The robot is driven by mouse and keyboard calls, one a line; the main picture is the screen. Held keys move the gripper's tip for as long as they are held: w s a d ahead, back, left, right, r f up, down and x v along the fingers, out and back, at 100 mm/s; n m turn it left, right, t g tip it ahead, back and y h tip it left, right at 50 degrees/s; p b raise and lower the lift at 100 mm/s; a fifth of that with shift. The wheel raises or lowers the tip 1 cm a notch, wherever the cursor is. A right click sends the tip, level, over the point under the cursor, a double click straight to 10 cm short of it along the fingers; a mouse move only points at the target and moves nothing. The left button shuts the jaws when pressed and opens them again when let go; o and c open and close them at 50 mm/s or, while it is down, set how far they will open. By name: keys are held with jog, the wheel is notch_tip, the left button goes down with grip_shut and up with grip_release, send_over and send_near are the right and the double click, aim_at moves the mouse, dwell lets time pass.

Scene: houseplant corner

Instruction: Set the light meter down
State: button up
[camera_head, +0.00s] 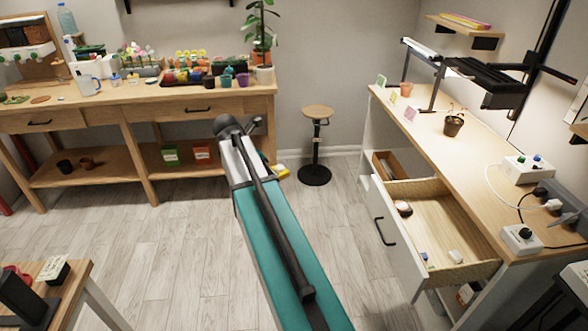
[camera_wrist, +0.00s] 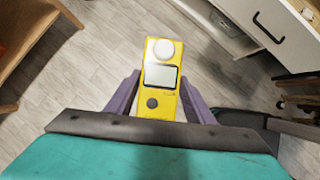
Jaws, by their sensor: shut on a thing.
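The yellow light meter (camera_wrist: 162,104) has a white dome, a grey screen and a dark round button. In the wrist view it stands between the two purple fingers of my gripper (camera_wrist: 158,88), which is shut on it. The floor shows behind it, so it is held in the air. In the head view only a small yellow part of the light meter (camera_head: 281,171) shows past the end of my arm. My arm hides most of the gripper there.
A workbench (camera_head: 120,98) with pots and plants stands at the back left. A stool (camera_head: 317,140) stands beyond my arm. At right is a long bench (camera_head: 440,130) with an open drawer (camera_head: 440,225) holding a few small things. A small table (camera_head: 75,280) is at lower left.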

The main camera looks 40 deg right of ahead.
jog(key=a+f+m+g+y+b, duration=0.1)
jog(key=a+m+g, duration=0.2)
jog(key=a, duration=2)
jog(key=shift+m+b, duration=0.35)
jog(key=shift+m, duration=1.65)
jog(key=shift+f, duration=0.1)
